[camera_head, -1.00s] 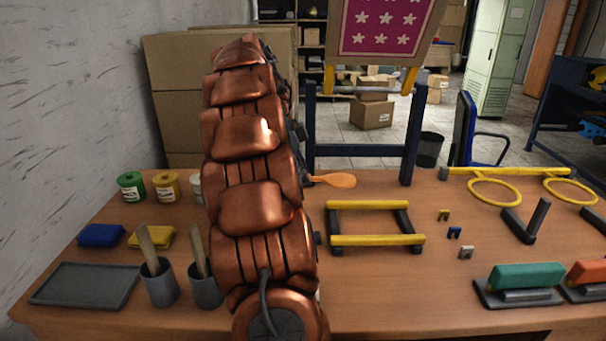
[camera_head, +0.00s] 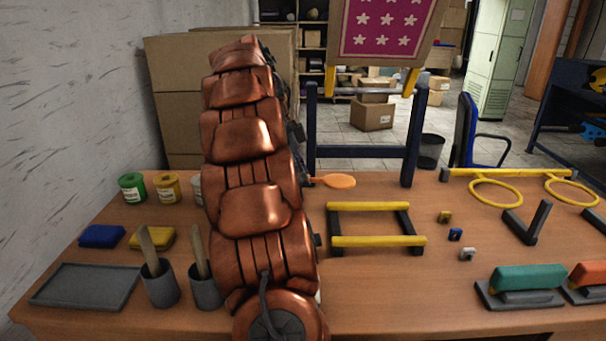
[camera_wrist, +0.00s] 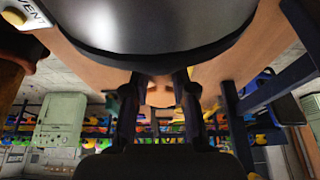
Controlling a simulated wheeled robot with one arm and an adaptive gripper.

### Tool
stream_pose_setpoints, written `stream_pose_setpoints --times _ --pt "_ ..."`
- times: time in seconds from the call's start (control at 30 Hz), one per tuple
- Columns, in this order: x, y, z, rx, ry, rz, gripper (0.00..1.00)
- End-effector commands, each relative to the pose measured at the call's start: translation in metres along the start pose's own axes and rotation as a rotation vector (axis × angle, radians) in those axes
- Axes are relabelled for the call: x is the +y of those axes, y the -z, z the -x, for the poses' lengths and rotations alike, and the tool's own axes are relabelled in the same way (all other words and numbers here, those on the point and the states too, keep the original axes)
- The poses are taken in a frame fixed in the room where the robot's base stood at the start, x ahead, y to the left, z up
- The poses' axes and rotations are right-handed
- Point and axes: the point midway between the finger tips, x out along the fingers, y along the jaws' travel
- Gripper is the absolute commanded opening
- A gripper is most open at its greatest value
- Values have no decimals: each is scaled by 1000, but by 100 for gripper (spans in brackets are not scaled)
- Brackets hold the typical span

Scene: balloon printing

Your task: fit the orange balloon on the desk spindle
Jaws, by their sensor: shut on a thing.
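The orange balloon (camera_head: 338,181) shows in the head view just right of my arm, over the far part of the desk (camera_head: 365,295). Its round body points right, and its narrow neck end runs left behind the arm. My gripper is hidden behind the arm in the head view. In the wrist view, the dark fingers of my gripper (camera_wrist: 158,100) are close together, shut on the balloon, with an orange-tan patch between them. The exact grip on the neck is unclear. I cannot make out the desk spindle; it may be hidden by my arm.
A yellow-barred frame (camera_head: 376,241) stands right of the arm. Small clips (camera_head: 455,234), a teal-handled block (camera_head: 527,279) and yellow rings (camera_head: 495,192) are farther right. Paint cans (camera_head: 132,187), brush cups (camera_head: 161,284) and a tray (camera_head: 85,287) are left. A dark blue stand (camera_head: 362,151) is behind.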

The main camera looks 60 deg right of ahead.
Motion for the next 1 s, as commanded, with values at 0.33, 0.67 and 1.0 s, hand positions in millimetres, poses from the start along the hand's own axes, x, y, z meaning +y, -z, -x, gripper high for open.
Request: stream_pose_setpoints --times 0.33,0.67,1.0 --pt "0 -3 1 0 0 0 14" --pt "0 -6 2 0 0 0 14" --pt "0 -9 4 0 0 0 14"
